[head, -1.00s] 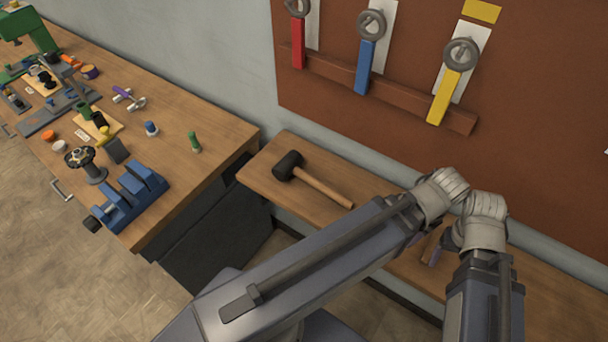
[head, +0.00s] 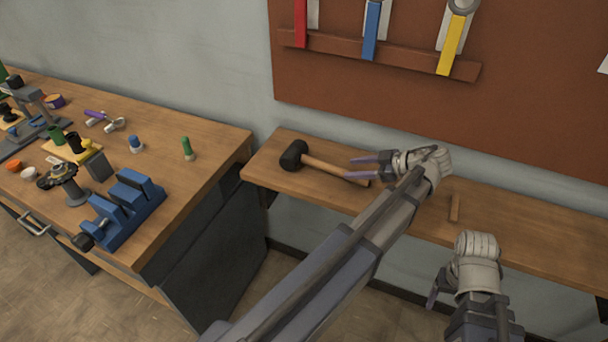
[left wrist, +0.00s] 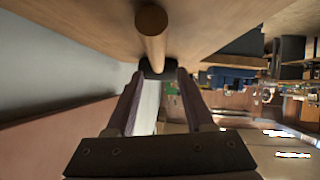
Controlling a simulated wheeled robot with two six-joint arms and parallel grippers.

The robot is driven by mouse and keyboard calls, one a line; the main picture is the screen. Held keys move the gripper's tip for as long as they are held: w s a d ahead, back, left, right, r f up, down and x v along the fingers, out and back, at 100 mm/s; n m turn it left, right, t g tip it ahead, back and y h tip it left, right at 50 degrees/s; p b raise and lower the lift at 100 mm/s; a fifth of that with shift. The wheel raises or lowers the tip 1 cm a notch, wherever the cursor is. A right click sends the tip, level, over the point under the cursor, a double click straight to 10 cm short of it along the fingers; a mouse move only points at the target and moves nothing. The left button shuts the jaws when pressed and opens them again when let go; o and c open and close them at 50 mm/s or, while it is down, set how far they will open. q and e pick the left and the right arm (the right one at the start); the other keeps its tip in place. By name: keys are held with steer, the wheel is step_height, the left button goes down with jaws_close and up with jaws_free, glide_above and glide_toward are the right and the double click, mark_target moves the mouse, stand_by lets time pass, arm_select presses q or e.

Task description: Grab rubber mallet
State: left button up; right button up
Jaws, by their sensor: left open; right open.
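The rubber mallet, with a black head (head: 293,155) and a wooden handle (head: 325,168), lies on the wooden wall shelf (head: 410,212). My left gripper (head: 351,168) is open and empty, its fingers pointing left near the handle's free end. In the left wrist view the handle (left wrist: 152,35) runs away from the camera towards the black head (left wrist: 157,70), which shows beyond and between the open fingertips (left wrist: 155,78). I cannot tell whether the fingers touch the handle. My right gripper (head: 434,292) is in front of the shelf, apart from the mallet, its fingers partly hidden.
A small brown block (head: 454,207) stands on the shelf right of my left wrist. The workbench (head: 200,200) at left holds a blue vise (head: 125,210), a green-topped item (head: 188,148) and other tools. A brown tool board (head: 400,90) hangs above the shelf.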

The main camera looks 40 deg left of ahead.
mark_target(335, 167)
arm_select(q)
steer(key=shift+a+r+n+y, duration=0.1)
steer(key=shift+a+n+y, duration=0.2)
steer(key=shift+n, duration=0.4)
steer(key=shift+b+x, duration=0.65)
steer(key=shift+x, duration=0.35)
steer(key=shift+a+f, duration=0.2)
steer(key=shift+a, duration=0.1)
steer(key=b+x, duration=0.2)
steer(key=x, duration=0.2)
steer(key=shift+w+a+f, duration=0.1)
steer(key=shift+f, duration=0.2)
steer(key=shift+a+b, duration=0.3)
steer(key=shift+a, duration=0.1)
arm_select(e)
steer(key=f, duration=0.4)
steer(key=shift+s+f, duration=0.2)
steer(key=shift+s, duration=0.2)
arm_select(q)
steer(key=shift+c, duration=0.3)
jaws_close()
